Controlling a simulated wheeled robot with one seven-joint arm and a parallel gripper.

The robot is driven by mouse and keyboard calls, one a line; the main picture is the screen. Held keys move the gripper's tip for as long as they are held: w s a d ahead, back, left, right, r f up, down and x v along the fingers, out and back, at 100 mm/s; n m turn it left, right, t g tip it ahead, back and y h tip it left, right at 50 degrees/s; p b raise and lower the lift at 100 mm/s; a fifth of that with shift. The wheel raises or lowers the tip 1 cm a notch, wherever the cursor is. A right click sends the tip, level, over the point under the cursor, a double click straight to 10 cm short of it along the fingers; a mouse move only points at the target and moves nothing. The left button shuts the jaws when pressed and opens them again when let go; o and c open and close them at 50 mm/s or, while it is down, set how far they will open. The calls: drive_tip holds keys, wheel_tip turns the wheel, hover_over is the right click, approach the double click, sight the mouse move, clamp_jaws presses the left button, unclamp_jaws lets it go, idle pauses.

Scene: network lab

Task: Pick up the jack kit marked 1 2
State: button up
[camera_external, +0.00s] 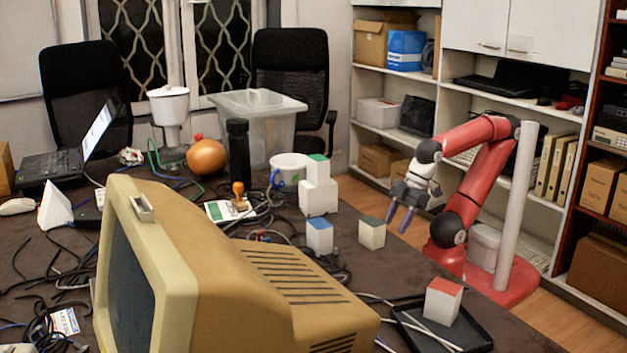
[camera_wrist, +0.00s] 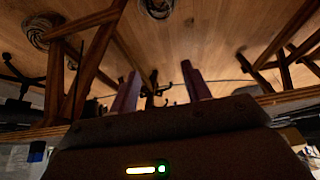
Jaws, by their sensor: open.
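Several small white boxes with coloured tops stand on the dark table, and I cannot read a "1 2" mark on any. One with a green top (camera_external: 317,172) rests on a plain white box (camera_external: 318,201). One with a blue top (camera_external: 320,238) and one with a dark green top (camera_external: 371,235) stand nearer. One with a red top (camera_external: 442,303) sits in a black tray (camera_external: 482,338). My gripper (camera_external: 399,220) is open and empty, fingers down, right of the dark-green-topped box and apart from it. The fingers also show in the wrist view (camera_wrist: 161,90), with no box between them.
A large beige monitor (camera_external: 220,265) fills the front left. Cables (camera_external: 265,215) lie around the boxes. A white mug (camera_external: 289,168), a black bottle (camera_external: 238,155) and an orange ball (camera_external: 206,157) stand behind. Bare table shows right of the dark-green-topped box.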

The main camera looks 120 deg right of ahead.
drive_tip(key=o, duration=0.5)
drive_tip(key=shift+o, duration=0.2)
drive_tip(key=n+g+b, duration=0.1)
drive_tip(key=b, duration=1.1)
approach(373, 221)
drive_tip(key=x, duration=0.4)
drive_tip(key=shift+s+f, duration=0.2)
drive_tip(key=shift+f, duration=0.25)
drive_tip(key=shift+w+b+x, duration=0.15)
drive_tip(key=shift+b+x, duration=0.5)
drive_tip(key=shift+x, duration=1.25)
drive_tip(key=shift+w+b+x, duration=0.1)
drive_tip(key=shift+b+x, duration=0.5)
drive_tip(key=shift+x, duration=1.25)
